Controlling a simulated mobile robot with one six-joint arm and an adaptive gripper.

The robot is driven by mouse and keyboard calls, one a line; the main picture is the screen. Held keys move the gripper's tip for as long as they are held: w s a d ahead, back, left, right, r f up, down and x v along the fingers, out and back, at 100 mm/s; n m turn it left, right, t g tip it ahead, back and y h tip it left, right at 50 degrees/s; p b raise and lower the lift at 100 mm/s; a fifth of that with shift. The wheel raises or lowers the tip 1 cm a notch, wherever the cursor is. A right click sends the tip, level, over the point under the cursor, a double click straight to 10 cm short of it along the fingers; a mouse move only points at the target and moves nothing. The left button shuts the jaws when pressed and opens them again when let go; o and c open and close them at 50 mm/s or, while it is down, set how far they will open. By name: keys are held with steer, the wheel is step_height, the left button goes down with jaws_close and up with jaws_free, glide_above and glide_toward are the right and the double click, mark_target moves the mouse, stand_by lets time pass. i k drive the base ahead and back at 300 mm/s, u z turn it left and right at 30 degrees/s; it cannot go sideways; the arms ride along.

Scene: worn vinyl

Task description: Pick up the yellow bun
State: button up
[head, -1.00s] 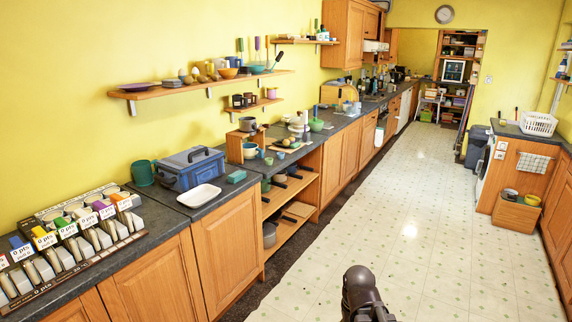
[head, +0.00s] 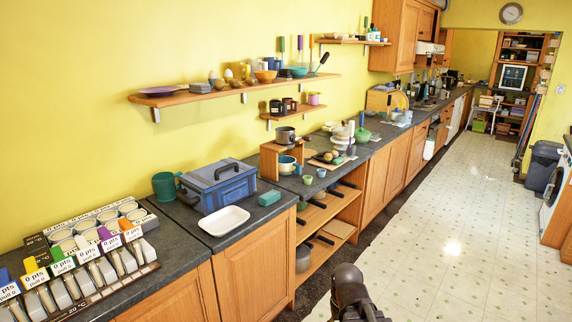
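I cannot pick out the yellow bun for certain. Small rounded yellowish and brown items (head: 328,156) lie on a board on the counter in the middle of the view, too small to tell whether one is a bun. A dark part of my own arm shows at the bottom centre, over the floor. My gripper's fingers cannot be made out in this view.
The counter along the left wall holds a blue toolbox (head: 218,187), a white tray (head: 224,221), a green mug (head: 166,186) and a labelled rack (head: 90,262). Wall shelves (head: 240,88) hang above. The pale floor (head: 450,240) to the right is clear.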

mark_target(328, 156)
steer(key=u, duration=0.05)
steer(key=i, duration=2.05)
steer(key=z, duration=0.65)
steer(key=i, duration=0.9)
steer(key=z, duration=0.15)
